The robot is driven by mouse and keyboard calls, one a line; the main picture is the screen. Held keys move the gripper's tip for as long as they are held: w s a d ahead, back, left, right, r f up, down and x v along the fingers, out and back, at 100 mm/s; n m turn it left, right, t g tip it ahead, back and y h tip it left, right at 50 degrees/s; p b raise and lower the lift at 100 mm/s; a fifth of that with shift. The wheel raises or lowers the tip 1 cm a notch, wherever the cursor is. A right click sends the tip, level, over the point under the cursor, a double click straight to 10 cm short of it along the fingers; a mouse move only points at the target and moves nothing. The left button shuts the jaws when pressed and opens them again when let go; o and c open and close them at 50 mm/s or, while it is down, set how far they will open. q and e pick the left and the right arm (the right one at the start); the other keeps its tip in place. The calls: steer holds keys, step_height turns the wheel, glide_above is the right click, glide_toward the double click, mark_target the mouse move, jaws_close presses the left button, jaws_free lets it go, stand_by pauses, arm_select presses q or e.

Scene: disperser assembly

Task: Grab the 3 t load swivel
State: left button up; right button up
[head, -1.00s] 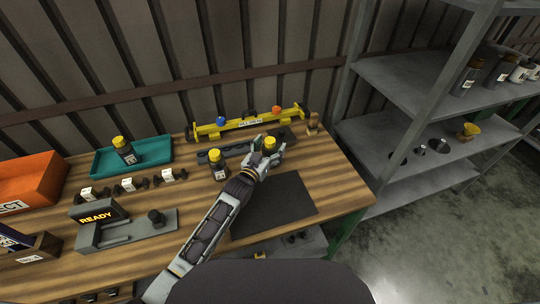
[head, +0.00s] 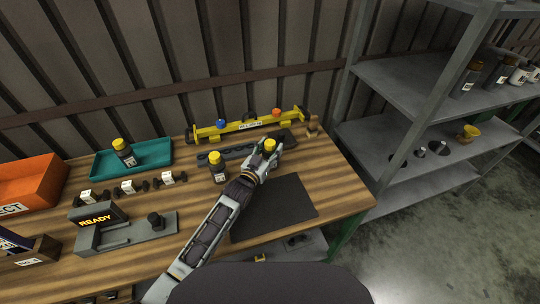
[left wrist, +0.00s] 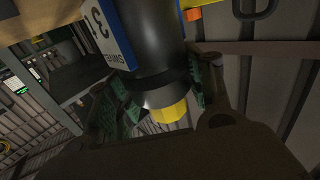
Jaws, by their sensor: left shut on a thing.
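My left gripper (head: 272,155) is shut on a dark cylindrical load swivel with a yellow end (head: 270,145), at the back of the bench. In the left wrist view the swivel (left wrist: 152,40) lies between the two fingers, and its white and blue label (left wrist: 103,35) shows a 3 and part of the word swivel. In the head view the hand hides most of its body. I cannot tell whether it touches the bench. My right gripper is not in view.
Another yellow-topped dark swivel (head: 218,171) stands just left of the hand. A yellow beam (head: 245,127) and a dark rack (head: 230,152) lie behind. A teal tray (head: 155,163), a grey fixture reading READY (head: 130,233) and a black mat (head: 275,208) share the bench.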

arm_select(q)
steer(key=shift+r, duration=0.25)
steer(key=shift+r, duration=4.9)
steer(key=shift+s, duration=0.1)
